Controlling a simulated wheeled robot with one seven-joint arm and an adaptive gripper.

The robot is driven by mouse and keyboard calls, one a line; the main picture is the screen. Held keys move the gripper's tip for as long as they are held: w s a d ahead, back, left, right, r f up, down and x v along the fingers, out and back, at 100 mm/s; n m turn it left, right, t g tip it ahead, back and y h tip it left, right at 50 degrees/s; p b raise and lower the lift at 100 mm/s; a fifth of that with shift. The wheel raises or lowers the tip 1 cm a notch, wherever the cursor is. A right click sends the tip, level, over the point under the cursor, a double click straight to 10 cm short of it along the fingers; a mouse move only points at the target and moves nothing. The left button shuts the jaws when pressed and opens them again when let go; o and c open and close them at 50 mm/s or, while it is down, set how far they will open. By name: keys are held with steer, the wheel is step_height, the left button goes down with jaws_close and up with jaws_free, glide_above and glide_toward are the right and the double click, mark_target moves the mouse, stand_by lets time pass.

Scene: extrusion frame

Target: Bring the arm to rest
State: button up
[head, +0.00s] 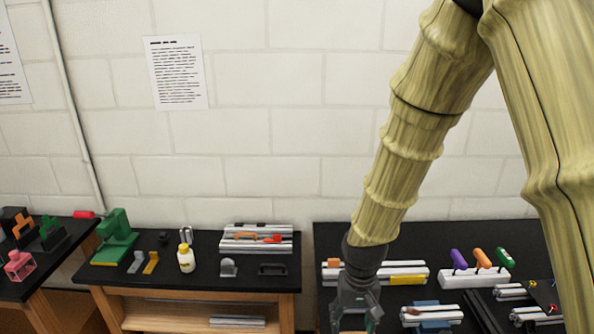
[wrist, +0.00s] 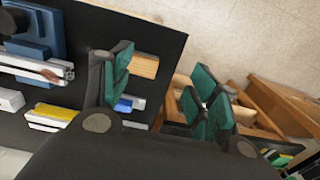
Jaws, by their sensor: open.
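My arm comes down from the top right in the head view, bent at an elbow out of frame. My dark gripper (head: 356,312) hangs at the front left of the right black workbench (head: 330,236), partly cut off by the bottom edge. In the wrist view my gripper (wrist: 162,88) is open, its green-padded fingers spread apart with nothing between them. Below it show the bench edge and part of the floor (wrist: 235,35).
An extrusion with a yellow piece (head: 407,280) lies behind my gripper. Right of it are another extrusion (head: 432,314) on a blue fixture and tools with purple (head: 459,259), orange and green handles.

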steer(key=s+d+f, duration=0.2)
steer(key=s+f, duration=0.2)
steer(key=f, duration=0.4)
steer(key=s+d+f, duration=0.2)
steer(key=s+f, duration=0.3)
steer(key=f, duration=0.4)
steer(key=s+d+f, duration=0.3)
steer(key=s+f, duration=0.3)
steer(key=s, duration=0.3)
steer(key=s+d+f, duration=0.3)
steer(key=s+f, duration=0.4)
steer(key=s, duration=0.2)
step_height(320, 180, down, 10)
steer(key=b, duration=1)
steer(key=shift+s+f, duration=0.2)
steer(key=shift+s, duration=0.05)
